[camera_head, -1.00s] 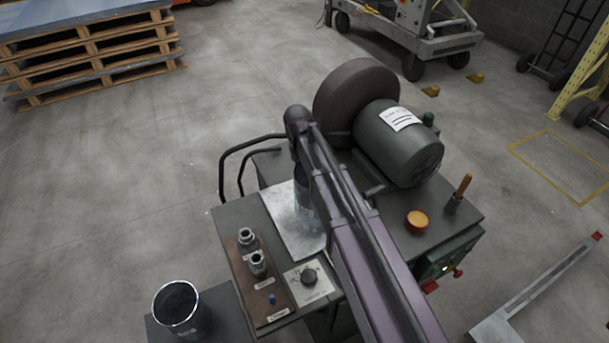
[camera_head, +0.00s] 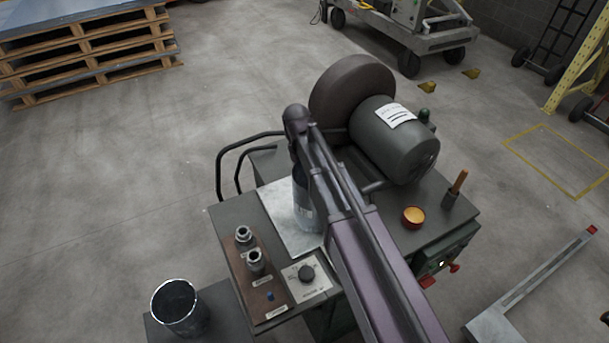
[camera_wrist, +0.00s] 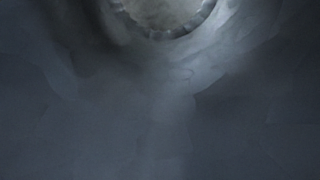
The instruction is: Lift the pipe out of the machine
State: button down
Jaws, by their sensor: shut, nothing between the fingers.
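A grey metal cylinder, which looks like the pipe (camera_head: 304,215), stands upright on the bright metal plate of the machine (camera_head: 235,215) in the head view. My arm covers its right side and part of its top. The end of my arm is above it, and my gripper itself is hidden there. The wrist view is filled by a smooth, dim grey surface, like the inside of the pipe (camera_wrist: 160,110), with a pale round opening at the top. No fingers show in it.
The machine carries a dark wheel and motor (camera_head: 395,140), an orange button (camera_head: 413,217), a wooden-handled lever (camera_head: 456,188) and two fittings (camera_head: 256,260). A dark bucket (camera_head: 180,308) stands at lower left. Pallets (camera_head: 90,55) are at upper left, with open floor between.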

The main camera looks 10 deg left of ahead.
jog(key=p+v, duration=0.9)
jog(key=shift+r, duration=0.25)
jog(key=shift+w+a, duration=0.1)
dwell(0.3)
jog(key=shift+r, duration=0.15)
dwell(0.3)
